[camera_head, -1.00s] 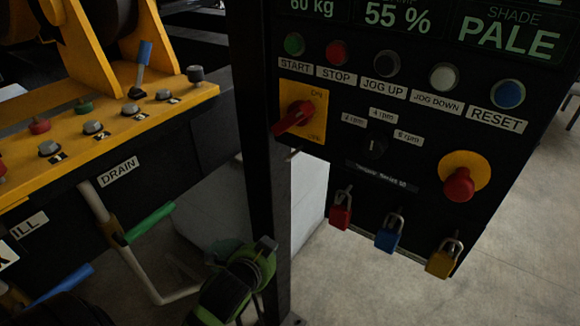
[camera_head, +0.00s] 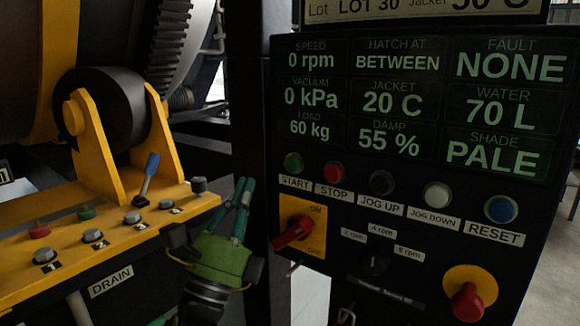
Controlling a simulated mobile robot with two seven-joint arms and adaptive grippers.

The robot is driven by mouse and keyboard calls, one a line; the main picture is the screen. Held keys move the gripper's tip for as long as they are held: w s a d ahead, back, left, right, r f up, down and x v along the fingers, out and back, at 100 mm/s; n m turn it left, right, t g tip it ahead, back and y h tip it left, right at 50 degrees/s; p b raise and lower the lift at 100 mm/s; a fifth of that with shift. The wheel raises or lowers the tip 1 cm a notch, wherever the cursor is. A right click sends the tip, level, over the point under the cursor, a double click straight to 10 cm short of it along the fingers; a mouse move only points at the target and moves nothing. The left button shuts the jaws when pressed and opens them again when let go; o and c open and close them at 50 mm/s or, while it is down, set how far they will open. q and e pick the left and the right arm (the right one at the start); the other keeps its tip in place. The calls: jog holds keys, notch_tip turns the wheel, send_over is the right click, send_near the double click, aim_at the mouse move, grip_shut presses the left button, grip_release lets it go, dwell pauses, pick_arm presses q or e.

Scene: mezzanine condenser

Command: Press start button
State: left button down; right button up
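The green start button (camera_head: 293,163) is at the left end of a button row on the black control panel, above its START label (camera_head: 295,183). My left gripper (camera_head: 245,182) has a green body and teal fingers pointing up. It is left of the panel, in front of the dark post, a little lower than the start button and apart from it in the picture. Its fingertips come together with nothing seen between them, so it looks shut. My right gripper is not in view.
The red stop button (camera_head: 337,172) is just right of start. A red rotary switch (camera_head: 293,232) on a yellow plate sits below. A red emergency-stop knob (camera_head: 467,302) is lower right. A yellow console (camera_head: 110,240) with knobs and a blue-tipped lever (camera_head: 149,175) stands left.

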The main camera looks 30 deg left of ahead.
aim_at(292, 165)
pick_arm(q)
jog(key=shift+s+r, duration=0.1)
jog(key=shift+r, duration=0.05)
jog(key=shift+w+d+b, duration=0.2)
jog(key=shift+w+b, duration=0.05)
jog(key=shift+w, duration=2)
jog(key=shift+w+d+b, duration=0.2)
jog(key=shift+w, duration=2)
jog(key=shift+w, duration=0.45)
